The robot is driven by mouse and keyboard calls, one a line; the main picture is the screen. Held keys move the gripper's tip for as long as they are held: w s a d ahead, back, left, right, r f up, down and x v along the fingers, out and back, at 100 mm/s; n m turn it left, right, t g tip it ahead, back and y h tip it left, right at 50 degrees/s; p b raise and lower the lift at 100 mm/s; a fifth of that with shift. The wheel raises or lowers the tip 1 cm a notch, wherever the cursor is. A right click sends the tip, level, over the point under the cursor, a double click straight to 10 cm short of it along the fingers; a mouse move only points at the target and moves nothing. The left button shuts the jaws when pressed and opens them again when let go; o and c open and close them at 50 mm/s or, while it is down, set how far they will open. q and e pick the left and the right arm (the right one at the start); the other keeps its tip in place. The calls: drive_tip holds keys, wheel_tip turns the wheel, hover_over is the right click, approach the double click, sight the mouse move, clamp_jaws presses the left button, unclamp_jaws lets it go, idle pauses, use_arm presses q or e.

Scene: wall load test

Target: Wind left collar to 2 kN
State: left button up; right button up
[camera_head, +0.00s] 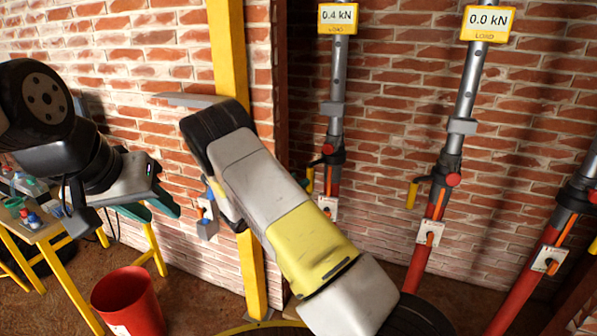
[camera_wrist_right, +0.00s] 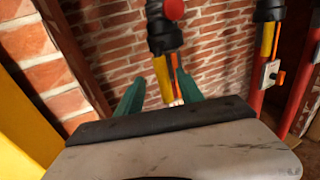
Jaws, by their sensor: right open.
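The left prop's collar (camera_head: 330,152) is dark, with a red knob and a yellow handle (camera_head: 309,180). Its yellow load display (camera_head: 338,17) reads 0.4 kN. In the right wrist view, my right gripper (camera_wrist_right: 160,80) is open, its teal fingers on either side of a yellow handle (camera_wrist_right: 163,80) that hangs below a dark collar with a red knob. I cannot tell whether either finger touches it.
The middle prop (camera_head: 453,140) has a display (camera_head: 487,22) reading 0.0 kN. A third prop (camera_head: 545,250) is cut off at the right. A yellow post (camera_head: 228,50) stands left of the brick corner. A red bucket (camera_head: 128,302) and a table (camera_head: 40,232) with small items are at the left.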

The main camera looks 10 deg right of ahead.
sight(308, 175)
drive_tip(key=x, duration=0.7)
drive_tip(key=shift+d, duration=0.15)
drive_tip(key=shift+c, duration=0.4)
clamp_jaws()
idle(0.7)
